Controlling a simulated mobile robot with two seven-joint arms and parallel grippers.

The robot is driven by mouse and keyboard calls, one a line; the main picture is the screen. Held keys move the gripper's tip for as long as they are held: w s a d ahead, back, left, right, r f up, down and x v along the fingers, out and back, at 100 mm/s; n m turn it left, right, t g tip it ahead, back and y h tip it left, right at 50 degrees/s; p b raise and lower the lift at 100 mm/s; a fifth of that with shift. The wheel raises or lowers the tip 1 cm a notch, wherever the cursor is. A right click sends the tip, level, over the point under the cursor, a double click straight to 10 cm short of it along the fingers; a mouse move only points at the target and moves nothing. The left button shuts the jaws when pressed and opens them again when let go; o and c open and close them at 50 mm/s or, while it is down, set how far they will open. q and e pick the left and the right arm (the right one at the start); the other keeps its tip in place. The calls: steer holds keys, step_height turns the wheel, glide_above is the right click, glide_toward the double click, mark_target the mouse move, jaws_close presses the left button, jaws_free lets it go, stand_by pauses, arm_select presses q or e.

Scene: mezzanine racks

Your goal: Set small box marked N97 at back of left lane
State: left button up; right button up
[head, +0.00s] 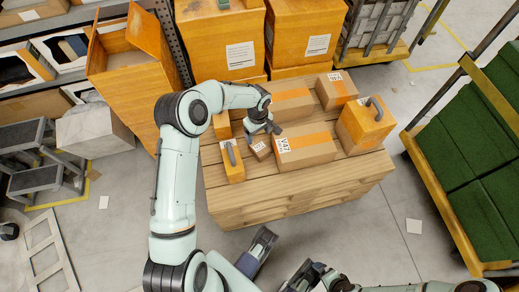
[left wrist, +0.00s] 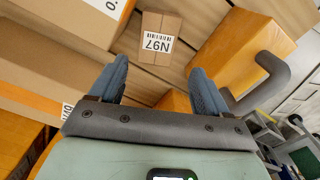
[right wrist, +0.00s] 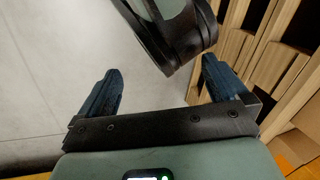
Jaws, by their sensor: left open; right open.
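The small brown box marked N97 (left wrist: 160,35) lies on the wooden deck in the left wrist view, its label upside down there. In the head view this small box (head: 260,148) sits between an orange box with a grey handle (head: 232,162) and the long V47 box (head: 304,147). My left gripper (head: 263,128) is open and empty above it; in the left wrist view the box shows beyond the gap between its fingers (left wrist: 158,85). My right gripper (right wrist: 160,90) is open and empty, low in front of the deck. No marked left lane can be made out.
A second handled orange box (head: 365,124) stands at the deck's right. Another long box (head: 290,100) and a small box (head: 336,90) lie behind. Large orange cartons (head: 224,40) stand beyond. A green-loaded rack (head: 470,135) is at right. Bare planks (head: 290,185) run along the front.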

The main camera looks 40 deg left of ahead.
mark_target(259, 147)
arm_select(q)
step_height(259, 147, down, 7)
steer(key=shift+d+f+b, duration=0.1)
steer(key=shift+f+b, duration=0.05)
steer(key=shift+b, duration=0.5)
steer(key=f, duration=0.2)
steer(key=f+b, duration=0.1)
steer(key=f, duration=0.1)
steer(key=shift+w+f, duration=0.2)
steer(key=shift+f, duration=0.15)
arm_select(e)
steer(key=shift+t+h, duration=0.4)
steer(key=shift+t, duration=0.2)
steer(key=w+f, duration=0.1)
steer(key=w+d+f, duration=0.1)
steer(key=w, duration=0.1)
steer(key=w+d+f, duration=0.1)
steer(key=shift+w+d+f, duration=0.1)
steer(key=shift+w+d, duration=0.05)
steer(key=shift+w, duration=0.1)
